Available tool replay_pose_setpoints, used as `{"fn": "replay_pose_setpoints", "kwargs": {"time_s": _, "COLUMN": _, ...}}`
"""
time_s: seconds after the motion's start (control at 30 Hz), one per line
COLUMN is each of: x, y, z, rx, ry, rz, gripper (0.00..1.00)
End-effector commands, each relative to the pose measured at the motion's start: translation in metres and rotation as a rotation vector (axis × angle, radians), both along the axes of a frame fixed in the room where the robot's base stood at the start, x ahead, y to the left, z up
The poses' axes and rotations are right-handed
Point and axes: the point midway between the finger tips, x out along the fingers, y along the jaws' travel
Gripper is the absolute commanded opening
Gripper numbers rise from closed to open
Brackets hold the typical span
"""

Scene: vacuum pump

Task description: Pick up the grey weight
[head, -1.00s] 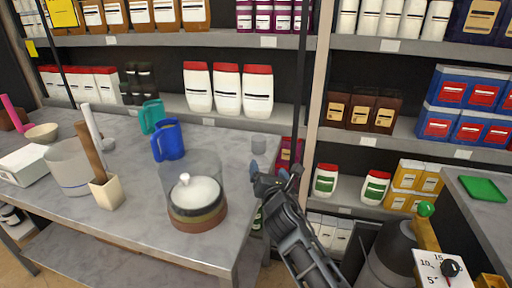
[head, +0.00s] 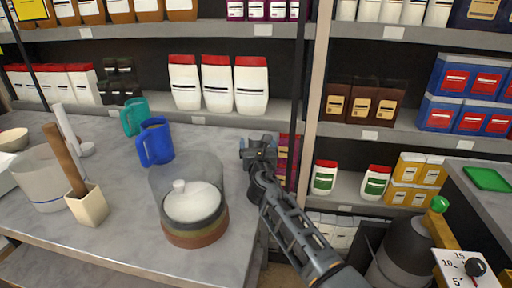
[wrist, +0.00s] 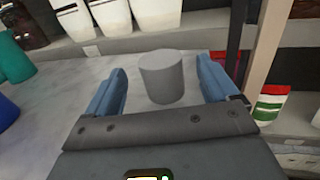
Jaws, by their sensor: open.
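The grey weight (wrist: 162,78) is a small plain cylinder standing upright on the grey table, near its back right corner. It shows in the wrist view, centred ahead of my gripper. My gripper (head: 258,148) is open, with its blue fingers to the left and right of the weight in the wrist view. A gap shows on both sides, and nothing is held. I cannot tell whether the fingertips reach fully around it. In the head view my gripper hides the weight.
A glass container with a white-knobbed lid (head: 194,204) stands on the table (head: 120,240) left of my arm. A blue mug (head: 155,143) and a teal mug (head: 133,116) stand further left. White bottles with red caps (head: 217,85) line the shelf behind.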

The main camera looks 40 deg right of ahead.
Motion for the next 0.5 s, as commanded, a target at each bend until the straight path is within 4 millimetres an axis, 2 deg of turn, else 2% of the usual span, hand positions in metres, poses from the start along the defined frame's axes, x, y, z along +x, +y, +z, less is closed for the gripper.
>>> {"fn": "replay_pose_setpoints", "kwargs": {"time_s": 0.17, "x": 0.008, "y": -0.006, "z": 0.0, "rx": 0.001, "ry": 0.001, "rz": 0.0, "gripper": 0.87}}
{"fn": "replay_pose_setpoints", "kwargs": {"time_s": 0.5, "x": 0.045, "y": -0.034, "z": -0.001, "rx": 0.0, "ry": 0.0, "rz": 0.0, "gripper": 0.87}}
